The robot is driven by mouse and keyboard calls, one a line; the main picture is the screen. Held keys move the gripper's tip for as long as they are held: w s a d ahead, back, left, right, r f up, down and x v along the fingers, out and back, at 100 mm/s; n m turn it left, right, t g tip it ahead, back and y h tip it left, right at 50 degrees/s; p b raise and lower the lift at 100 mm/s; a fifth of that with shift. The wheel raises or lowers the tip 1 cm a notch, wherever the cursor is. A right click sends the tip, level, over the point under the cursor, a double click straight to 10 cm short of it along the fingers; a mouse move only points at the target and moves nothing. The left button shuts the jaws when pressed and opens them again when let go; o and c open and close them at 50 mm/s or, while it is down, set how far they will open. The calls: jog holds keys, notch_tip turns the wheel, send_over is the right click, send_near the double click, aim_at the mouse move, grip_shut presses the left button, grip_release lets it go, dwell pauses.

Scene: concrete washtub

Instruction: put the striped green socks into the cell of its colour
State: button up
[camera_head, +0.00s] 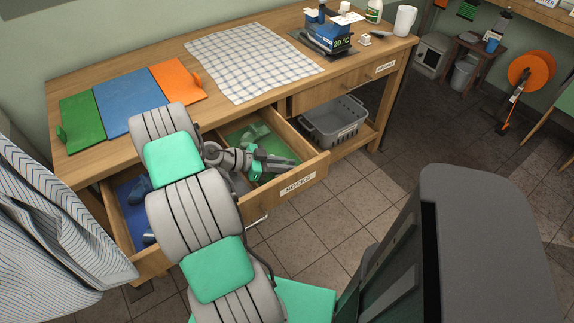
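The open drawer labelled SOCKS (298,183) sticks out under the table and holds coloured cells. Its right-hand cell has a green floor (284,147). A pale grey-green bundle (250,133), apparently socks, lies at the back of this cell; stripes are too small to make out. My gripper (282,163) is low over the front part of the green cell, in front of that bundle and apart from it. Its fingertips are small and dark, and I cannot tell whether they hold anything. The left-hand cell has a blue floor (127,214) with dark blue socks (140,190) in it. My arm hides the drawer's middle.
The table top carries green (82,122), blue (128,100) and orange (177,79) boards, a checked cloth (250,60) and a scale (327,36). A grey basket (336,121) sits on the shelf right of the drawer. A striped garment (45,225) hangs at the left.

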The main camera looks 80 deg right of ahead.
jog(key=o, duration=0.4)
jog(key=shift+c, duration=0.2)
jog(key=shift+r, duration=0.25)
jog(key=p+v, duration=0.1)
jog(key=v, duration=1)
jog(key=shift+s, duration=0.1)
jog(key=shift+w+a+r+p, duration=0.15)
jog(key=shift+w+p, duration=0.2)
jog(key=shift+w+a, duration=0.1)
jog(key=shift+w, duration=0.1)
